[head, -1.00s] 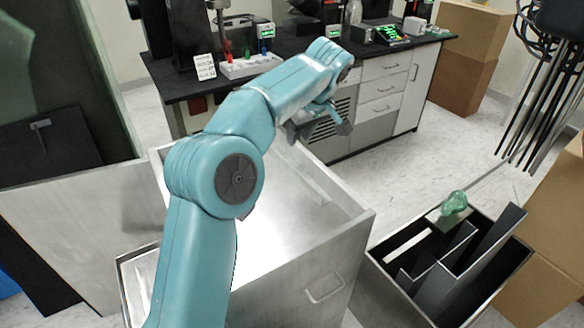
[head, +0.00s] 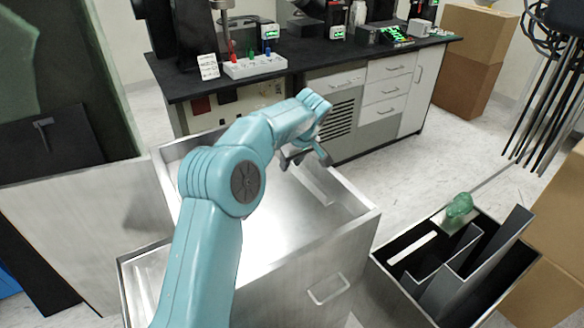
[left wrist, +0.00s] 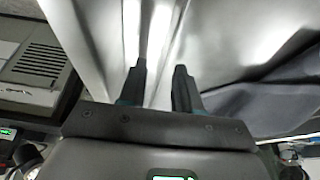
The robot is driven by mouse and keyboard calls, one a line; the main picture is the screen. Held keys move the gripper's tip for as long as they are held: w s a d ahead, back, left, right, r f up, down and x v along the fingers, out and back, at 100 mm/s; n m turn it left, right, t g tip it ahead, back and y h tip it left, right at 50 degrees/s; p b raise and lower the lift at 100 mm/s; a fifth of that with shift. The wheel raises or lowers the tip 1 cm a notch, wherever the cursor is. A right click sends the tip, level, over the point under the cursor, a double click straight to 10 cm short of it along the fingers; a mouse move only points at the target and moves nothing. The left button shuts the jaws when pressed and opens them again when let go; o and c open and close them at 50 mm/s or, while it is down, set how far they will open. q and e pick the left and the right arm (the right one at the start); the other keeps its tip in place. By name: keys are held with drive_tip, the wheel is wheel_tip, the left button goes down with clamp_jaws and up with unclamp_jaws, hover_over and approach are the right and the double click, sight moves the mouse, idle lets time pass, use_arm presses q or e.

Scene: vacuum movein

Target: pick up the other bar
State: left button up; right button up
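A pale metal bar (head: 312,186) lies in the large open metal bin (head: 362,222), near its far right wall. A second pale bar (head: 412,248) lies in the black-lined bin at the right. My left gripper (head: 305,160) is over the far part of the large bin, pointing down, above and just beyond the first bar. Its dark fingers are apart, with nothing clearly between them. In the left wrist view, the open fingers (left wrist: 161,88) face bright metal strips; I cannot tell which is the bar and which is bin wall. My right gripper is not in view.
The right bin (head: 395,283) also holds grey angled metal pieces (head: 470,265) and a green lump (head: 459,205). A black-topped bench (head: 320,62) with drawers stands behind the large bin. Cardboard boxes (head: 470,75) stand at the back right. Pale floor is clear between.

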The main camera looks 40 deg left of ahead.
use_arm(q)
drive_tip(key=shift+r, duration=0.1)
clamp_jaws()
